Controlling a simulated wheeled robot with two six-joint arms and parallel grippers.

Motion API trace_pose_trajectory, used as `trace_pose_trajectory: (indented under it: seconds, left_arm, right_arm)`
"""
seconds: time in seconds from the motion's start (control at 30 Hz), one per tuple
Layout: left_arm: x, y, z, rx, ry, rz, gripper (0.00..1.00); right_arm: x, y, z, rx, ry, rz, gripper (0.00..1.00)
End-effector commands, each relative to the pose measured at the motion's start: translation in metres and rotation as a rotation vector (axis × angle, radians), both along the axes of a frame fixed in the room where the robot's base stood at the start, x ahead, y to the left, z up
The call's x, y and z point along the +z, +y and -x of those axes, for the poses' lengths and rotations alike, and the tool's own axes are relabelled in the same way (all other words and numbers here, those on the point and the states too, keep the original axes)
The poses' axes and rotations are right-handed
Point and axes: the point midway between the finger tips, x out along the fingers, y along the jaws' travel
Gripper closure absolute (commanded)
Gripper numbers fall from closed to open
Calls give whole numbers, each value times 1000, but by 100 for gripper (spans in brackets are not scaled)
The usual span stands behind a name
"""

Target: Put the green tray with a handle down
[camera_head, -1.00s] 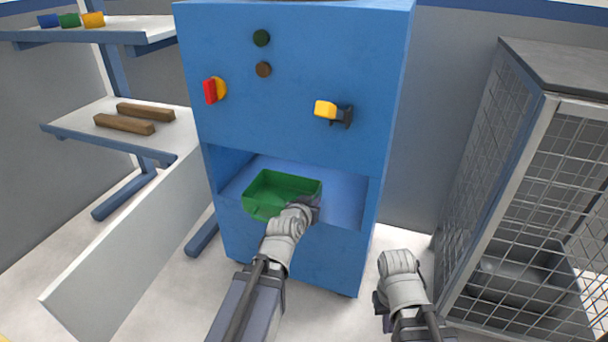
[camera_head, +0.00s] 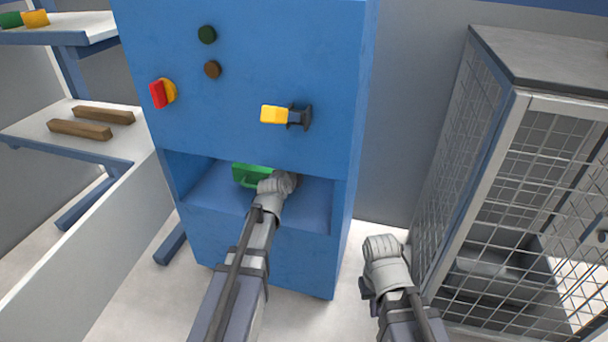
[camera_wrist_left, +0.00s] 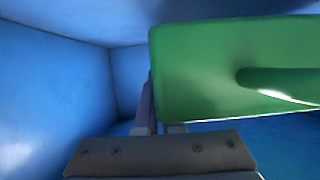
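The green tray (camera_head: 250,174) is inside the recess of the blue cabinet, with its handle toward me. In the left wrist view the tray wall and handle (camera_wrist_left: 280,78) fill the upper right. My left gripper (camera_head: 283,182) reaches into the recess at the tray's right side. Its fingers are close together at the tray's edge and look shut on it; one finger is partly hidden behind the tray. I cannot tell whether the tray touches the recess floor. My right gripper (camera_head: 382,248) hangs in front of the cabinet's right side, away from the tray; its fingers are hidden.
The blue cabinet (camera_head: 240,105) has a yellow lever (camera_head: 276,114) and a red-yellow knob (camera_head: 160,93) above the recess. A shelf (camera_head: 75,150) with two brown bars stands left. A wire cage (camera_head: 500,180) holding a grey bin (camera_head: 500,270) stands right.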

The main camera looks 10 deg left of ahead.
Motion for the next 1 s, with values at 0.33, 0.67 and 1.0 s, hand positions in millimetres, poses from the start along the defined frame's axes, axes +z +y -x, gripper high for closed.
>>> trace_pose_trajectory:
  seconds: [0.33, 0.67, 1.0]
  left_arm:
    - [-12, 3, -5, 1, 0, 0, 100]
    - [-36, 8, -4, 1, -1, 0, 100]
    - [-39, 8, -4, 0, 0, 1, 94]
  right_arm:
    - [-12, 0, 0, 0, 0, 0, 100]
    - [-37, 0, 0, 0, -1, 0, 100]
    - [-39, 0, 0, 0, -1, 0, 100]
